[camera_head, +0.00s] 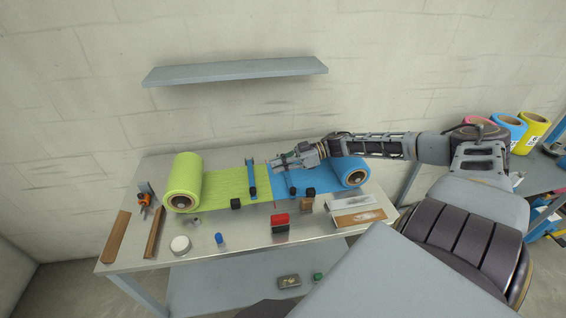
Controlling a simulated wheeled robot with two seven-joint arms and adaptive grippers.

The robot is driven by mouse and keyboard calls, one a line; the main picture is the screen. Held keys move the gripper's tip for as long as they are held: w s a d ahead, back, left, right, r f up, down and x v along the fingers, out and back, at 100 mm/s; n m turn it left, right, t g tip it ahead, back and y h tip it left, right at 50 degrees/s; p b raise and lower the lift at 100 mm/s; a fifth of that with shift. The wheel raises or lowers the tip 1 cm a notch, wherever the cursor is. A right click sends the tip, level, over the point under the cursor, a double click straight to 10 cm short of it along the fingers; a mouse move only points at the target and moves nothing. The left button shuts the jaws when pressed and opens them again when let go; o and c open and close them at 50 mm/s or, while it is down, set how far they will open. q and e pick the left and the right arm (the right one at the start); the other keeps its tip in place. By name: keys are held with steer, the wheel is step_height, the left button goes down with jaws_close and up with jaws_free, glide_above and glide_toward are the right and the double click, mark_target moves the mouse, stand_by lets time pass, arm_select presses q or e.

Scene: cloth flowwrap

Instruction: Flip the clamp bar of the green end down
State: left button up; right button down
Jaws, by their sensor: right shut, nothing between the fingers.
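A green roll (183,180) lies at the left of the table, and its sheet (225,184) runs right to the middle. A blue clamp bar (251,172) stands raised over the right part of the green sheet, near its end. A blue roll (351,171) lies at the right, its sheet (312,181) meeting the green end at the middle. My right gripper (271,163) is shut and empty, just right of the raised bar, above the blue sheet's end. Whether it touches the bar is unclear. It partly hides the clamp on the blue side. My left gripper is out of view.
Wooden strips (117,237) and an orange tool (144,199) lie left. A shelf (236,71) hangs on the wall above.

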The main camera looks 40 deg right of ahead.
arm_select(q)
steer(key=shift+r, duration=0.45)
arm_select(e)
steer(key=shift+v, duration=0.9)
steer(key=shift+r, duration=0.1)
steer(key=shift+w+r+n+b, duration=1.3)
steer(key=shift+w+r, duration=1)
steer(key=shift+r, duration=2.1)
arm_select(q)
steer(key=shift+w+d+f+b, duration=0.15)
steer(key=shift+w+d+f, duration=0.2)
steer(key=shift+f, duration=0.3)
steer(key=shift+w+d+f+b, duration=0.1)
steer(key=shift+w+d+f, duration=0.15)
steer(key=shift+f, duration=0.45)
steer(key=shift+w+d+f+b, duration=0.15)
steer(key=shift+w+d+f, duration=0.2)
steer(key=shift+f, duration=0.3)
arm_select(e)
steer(key=s+f+m, duration=0.2)
steer(key=s+f, duration=0.2)
steer(key=f, duration=0.4)
steer(key=shift+f+m, duration=0.2)
steer(key=shift+m, duration=0.2)
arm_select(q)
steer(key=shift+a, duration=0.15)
arm_select(e)
steer(key=shift+d, duration=0.1)
